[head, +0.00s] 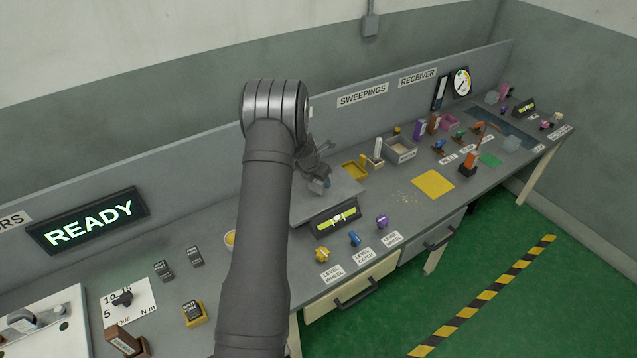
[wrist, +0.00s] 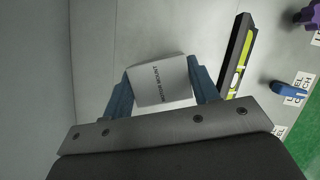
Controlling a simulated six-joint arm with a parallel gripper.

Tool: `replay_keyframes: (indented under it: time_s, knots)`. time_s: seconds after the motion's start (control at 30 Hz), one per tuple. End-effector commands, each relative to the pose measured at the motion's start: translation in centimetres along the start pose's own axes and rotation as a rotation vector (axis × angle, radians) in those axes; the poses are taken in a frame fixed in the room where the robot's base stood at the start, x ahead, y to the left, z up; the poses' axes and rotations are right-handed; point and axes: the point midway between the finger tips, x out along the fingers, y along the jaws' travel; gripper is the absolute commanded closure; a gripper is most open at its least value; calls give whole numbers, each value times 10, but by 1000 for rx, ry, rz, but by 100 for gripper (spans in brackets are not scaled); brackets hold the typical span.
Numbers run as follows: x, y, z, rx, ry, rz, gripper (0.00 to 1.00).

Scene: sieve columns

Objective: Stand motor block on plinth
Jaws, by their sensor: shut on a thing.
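My gripper (head: 319,180) is over the grey raised slab (head: 345,186) near the middle of the bench, which looks like the plinth. In the wrist view, its two blue fingers are shut on a pale grey block (wrist: 163,84), which looks like the motor block. Dark lettering on the block's face appears upside down and is hard to read. The block's lower end is hidden, so I cannot tell whether it touches the slab. My arm hides part of the bench to the left.
A level with a yellow-green vial (head: 336,219) stands at the slab's front; it also shows in the wrist view (wrist: 236,62). Yellow, blue and purple knobs (head: 354,238) sit before it. A yellow tray (head: 354,169) and an open grey box (head: 400,150) are right of the gripper. The back panel stands close behind.

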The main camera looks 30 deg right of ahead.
Motion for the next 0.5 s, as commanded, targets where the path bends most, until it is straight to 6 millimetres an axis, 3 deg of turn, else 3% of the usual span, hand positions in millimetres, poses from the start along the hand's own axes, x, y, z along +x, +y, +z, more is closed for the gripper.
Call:
replay_keyframes:
  time_s: [0.1,0.47,0.5]
  knots:
    - [13,0,-5,0,-1,1,83]
    - [17,0,-7,0,-1,1,83]
    - [18,0,-7,0,0,0,42]
